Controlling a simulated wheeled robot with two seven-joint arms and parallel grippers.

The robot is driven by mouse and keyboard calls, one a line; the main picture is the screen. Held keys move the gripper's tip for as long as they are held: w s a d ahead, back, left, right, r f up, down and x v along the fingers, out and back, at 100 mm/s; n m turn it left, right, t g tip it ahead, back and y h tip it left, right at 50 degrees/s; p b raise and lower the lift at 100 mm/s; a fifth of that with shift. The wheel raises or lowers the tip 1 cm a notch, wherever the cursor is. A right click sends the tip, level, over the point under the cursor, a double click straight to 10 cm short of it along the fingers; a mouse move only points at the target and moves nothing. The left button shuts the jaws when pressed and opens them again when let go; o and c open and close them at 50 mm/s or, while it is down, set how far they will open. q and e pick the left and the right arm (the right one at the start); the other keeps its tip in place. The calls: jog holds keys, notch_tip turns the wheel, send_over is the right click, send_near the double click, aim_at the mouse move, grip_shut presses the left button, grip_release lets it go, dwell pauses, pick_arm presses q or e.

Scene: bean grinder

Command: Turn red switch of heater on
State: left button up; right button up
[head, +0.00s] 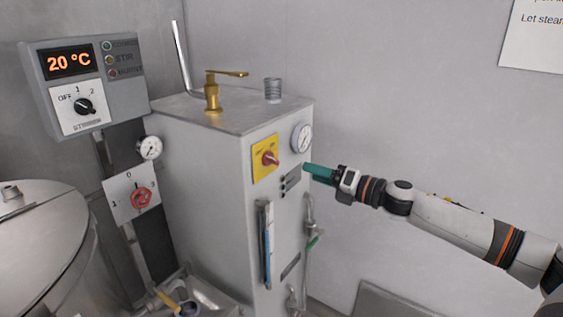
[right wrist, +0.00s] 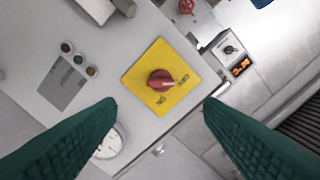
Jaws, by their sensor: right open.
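The heater (head: 180,155) is a grey metal box in the middle of the head view. Its red switch (head: 269,158) sits on a yellow plate (head: 258,164) on the heater's front. In the right wrist view the red switch (right wrist: 160,83) lies on its yellow plate (right wrist: 140,73), between and beyond the fingers. My right gripper (head: 308,169) is open, just right of the switch in the head view. Its green fingers (right wrist: 160,112) are spread wide in the right wrist view, apart from the switch. My left gripper does not show.
A round gauge (head: 302,138) is right of the switch, close to my right gripper. A brass valve (head: 213,92) stands on the heater's top.

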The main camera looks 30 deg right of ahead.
aim_at(276, 161)
jog(key=p+x, duration=0.4)
jog(key=x, duration=0.5)
jog(key=shift+w+a+r, duration=0.1)
jog(key=shift+r, duration=0.1)
jog(key=shift+p+x, duration=0.4)
jog(key=shift+x, duration=0.45)
jog(key=shift+f, duration=0.2)
jog(key=c, duration=1)
